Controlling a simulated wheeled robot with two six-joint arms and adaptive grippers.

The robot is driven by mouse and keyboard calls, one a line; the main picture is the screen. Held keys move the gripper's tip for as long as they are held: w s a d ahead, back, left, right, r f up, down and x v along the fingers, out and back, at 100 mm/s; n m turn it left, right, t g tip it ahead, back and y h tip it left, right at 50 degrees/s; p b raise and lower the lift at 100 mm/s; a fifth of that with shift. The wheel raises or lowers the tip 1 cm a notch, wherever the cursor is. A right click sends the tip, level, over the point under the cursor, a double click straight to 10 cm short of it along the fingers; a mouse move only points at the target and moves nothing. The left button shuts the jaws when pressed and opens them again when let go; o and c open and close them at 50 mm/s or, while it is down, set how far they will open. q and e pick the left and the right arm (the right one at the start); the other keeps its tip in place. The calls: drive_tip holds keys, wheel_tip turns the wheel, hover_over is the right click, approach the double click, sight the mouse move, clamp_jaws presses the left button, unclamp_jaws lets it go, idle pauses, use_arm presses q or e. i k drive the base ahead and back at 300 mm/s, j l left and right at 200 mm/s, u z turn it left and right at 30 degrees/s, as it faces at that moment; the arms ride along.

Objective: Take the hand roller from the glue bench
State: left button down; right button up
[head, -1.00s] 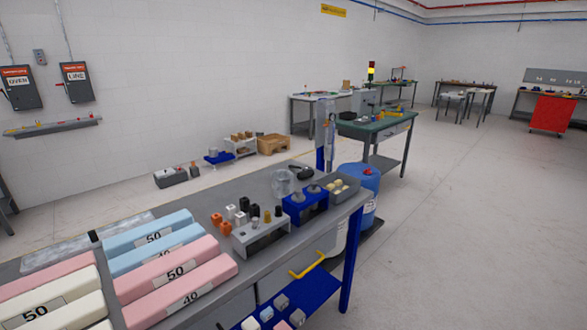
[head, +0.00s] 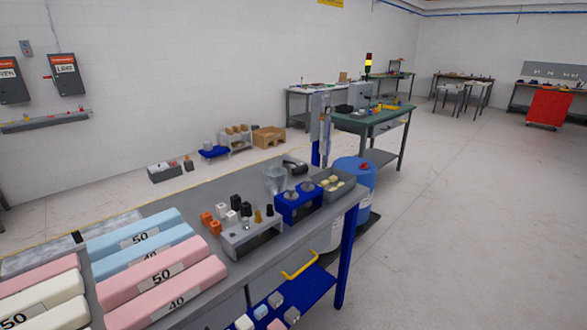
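Neither gripper shows in the head view. No hand roller can be made out for certain. The near grey bench (head: 215,292) carries pink, blue and cream foam blocks with number labels, such as a pink block (head: 165,292). At its far end are a clear beaker (head: 276,180), a small dark item (head: 294,165) whose kind I cannot tell, a blue holder (head: 298,208) and a grey tray (head: 334,186) of pale pieces. A green-topped bench (head: 372,121) stands beyond, with small items too small to tell. I cannot tell which is the glue bench.
A blue drum (head: 356,178) stands by the near bench's far end. More workbenches stand at the back, with a red cabinet (head: 552,107) at the right. A wooden crate (head: 268,137) and small bins lie along the left wall. The floor (head: 475,220) at the right is clear.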

sight(300, 170)
drive_tip(key=i+l+u, duration=0.65)
drive_tip(key=l, duration=0.25)
drive_tip(key=i+l+u, duration=0.2)
drive_tip(key=l, duration=0.2)
drive_tip(key=i+l+u, duration=0.2)
drive_tip(key=l, duration=0.2)
drive_tip(key=i+l+u, duration=0.1)
drive_tip(key=l+u, duration=0.15)
drive_tip(key=l, duration=0.15)
drive_tip(key=i+l+u, duration=0.2)
drive_tip(key=l, duration=0.25)
drive_tip(key=l+u, duration=0.2)
drive_tip(key=l, duration=0.25)
